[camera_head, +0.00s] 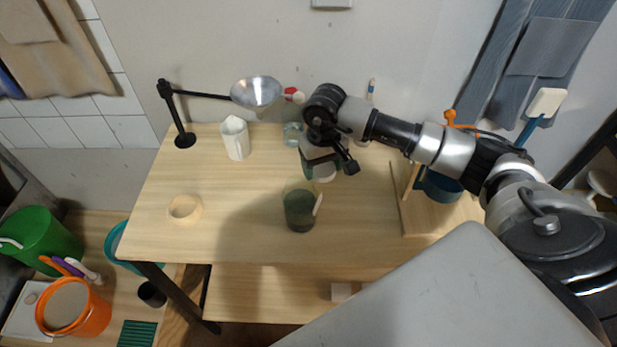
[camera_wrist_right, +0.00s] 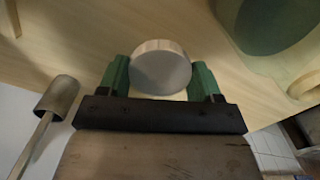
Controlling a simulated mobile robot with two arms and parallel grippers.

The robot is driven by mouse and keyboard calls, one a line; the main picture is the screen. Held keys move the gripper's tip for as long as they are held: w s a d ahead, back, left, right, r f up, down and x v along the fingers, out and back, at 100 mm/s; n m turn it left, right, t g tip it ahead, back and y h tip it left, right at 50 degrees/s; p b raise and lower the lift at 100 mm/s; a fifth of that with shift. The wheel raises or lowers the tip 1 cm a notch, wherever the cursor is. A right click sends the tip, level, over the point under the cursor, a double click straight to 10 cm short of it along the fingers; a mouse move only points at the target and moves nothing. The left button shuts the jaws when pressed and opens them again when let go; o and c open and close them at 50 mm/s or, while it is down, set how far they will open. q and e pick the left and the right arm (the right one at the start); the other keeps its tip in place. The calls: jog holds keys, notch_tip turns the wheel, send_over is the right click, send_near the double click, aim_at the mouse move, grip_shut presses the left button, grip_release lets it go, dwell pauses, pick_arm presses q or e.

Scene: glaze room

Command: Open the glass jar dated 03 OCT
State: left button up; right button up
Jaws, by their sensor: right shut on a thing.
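My right gripper (camera_head: 322,170) is above the back middle of the table. A clear glass jar (camera_head: 292,134) stands behind and left of the gripper, partly hidden by the arm. A dark green see-through vessel (camera_head: 299,211) stands in front of the gripper, with a pale strip at its right side. No date is legible. My left gripper is out of view.
A metal funnel (camera_head: 257,92) hangs on a black stand (camera_head: 180,115) at the back left. A white pitcher (camera_head: 235,140) stands below it. A wooden ring (camera_head: 185,208) lies at the left. A wooden stand with a blue bowl (camera_head: 441,187) is at the right. The table's front left is clear.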

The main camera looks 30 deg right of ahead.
jog(key=a+f, duration=0.1)
jog(key=w+a, duration=0.1)
jog(key=shift+w+a+f+p, duration=0.25)
jog(key=shift+a+f+p, duration=0.05)
jog(key=shift+f, duration=0.1)
notch_tip(320, 180, down, 3)
jog(key=shift+f+p, duration=0.1)
jog(key=shift+p, duration=0.6)
jog(key=shift+f, duration=0.45)
jog(key=shift+f+b, duration=0.25)
jog(key=shift+b, duration=0.05)
jog(key=o, duration=1)
jog(key=shift+r, duration=0.1)
